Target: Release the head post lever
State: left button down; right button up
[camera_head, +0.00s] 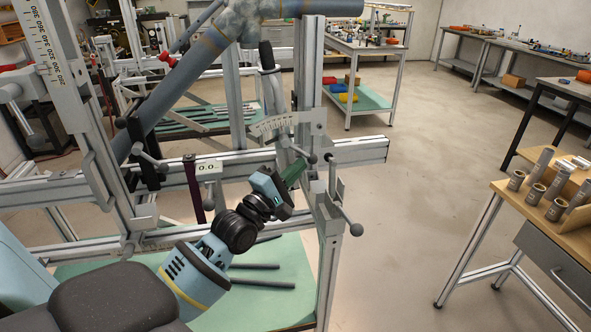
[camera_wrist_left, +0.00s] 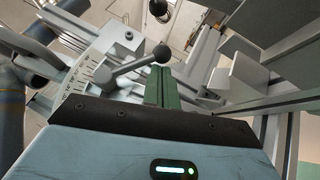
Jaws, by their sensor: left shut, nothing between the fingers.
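My left gripper (camera_head: 301,164) is shut and empty, its green fingers pressed together. Its tips are close to a clamp lever (camera_head: 300,152) with a dark ball knob, beside the upright post of the jig (camera_head: 311,75); this looks like the head post lever. In the left wrist view the lever (camera_wrist_left: 133,65) slants up to the right, with its ball just beyond the shut fingertips (camera_wrist_left: 162,72). I cannot tell whether they touch. My right gripper is not in view.
A blue-grey bike frame tube (camera_head: 185,75) runs diagonally over the jig. A horizontal rail (camera_head: 365,151) and another ball-ended lever (camera_head: 346,217) are close to my gripper. A wooden bench (camera_head: 545,210) with metal tubes stands right. The floor between is clear.

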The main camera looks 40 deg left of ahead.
pick_arm(q)
jog(key=shift+w+d+n+t, duration=0.1)
jog(key=shift+n+t, duration=0.2)
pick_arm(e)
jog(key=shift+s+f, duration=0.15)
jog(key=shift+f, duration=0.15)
